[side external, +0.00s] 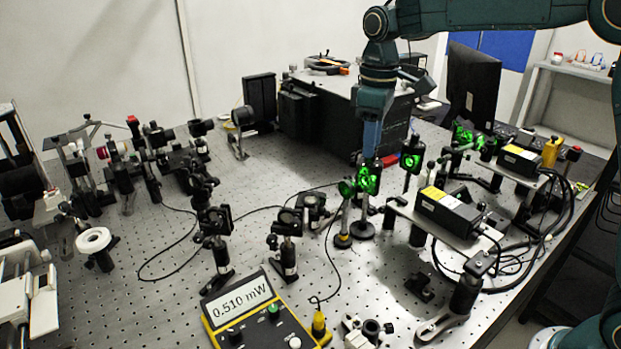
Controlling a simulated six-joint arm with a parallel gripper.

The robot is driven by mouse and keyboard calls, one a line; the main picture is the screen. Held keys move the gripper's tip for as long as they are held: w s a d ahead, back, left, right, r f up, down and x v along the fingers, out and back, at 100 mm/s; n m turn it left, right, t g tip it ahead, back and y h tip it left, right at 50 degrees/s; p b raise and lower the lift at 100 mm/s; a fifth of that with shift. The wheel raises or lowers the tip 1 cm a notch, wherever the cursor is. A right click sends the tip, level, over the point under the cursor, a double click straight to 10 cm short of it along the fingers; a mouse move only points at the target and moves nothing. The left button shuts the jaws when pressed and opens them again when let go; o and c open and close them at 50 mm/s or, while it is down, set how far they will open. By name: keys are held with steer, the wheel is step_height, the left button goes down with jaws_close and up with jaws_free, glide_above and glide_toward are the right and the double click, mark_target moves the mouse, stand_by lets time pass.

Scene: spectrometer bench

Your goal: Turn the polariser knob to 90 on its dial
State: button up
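My gripper (371,150) points down over the bench, with its tip right at a green-lit optic mount (369,180) on a post. Whether the fingers touch the mount, or are open or shut, is too small to tell. Another green-lit round mount (346,188) stands just left of it, and a third (411,162) stands to the right. I cannot tell which of these is the polariser; its knob and dial marks cannot be read. A yellow power meter (262,318) at the front shows 0.510 mW.
Black laser boxes (447,211) stand right of the gripper, with cables beside them. A large dark box (300,115) and a monitor (472,85) are behind. Several post-mounted optics crowd the left. Bare perforated bench (375,275) lies in front of the lit mounts.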

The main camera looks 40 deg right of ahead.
steer(key=shift+f, duration=0.75)
jaws_close()
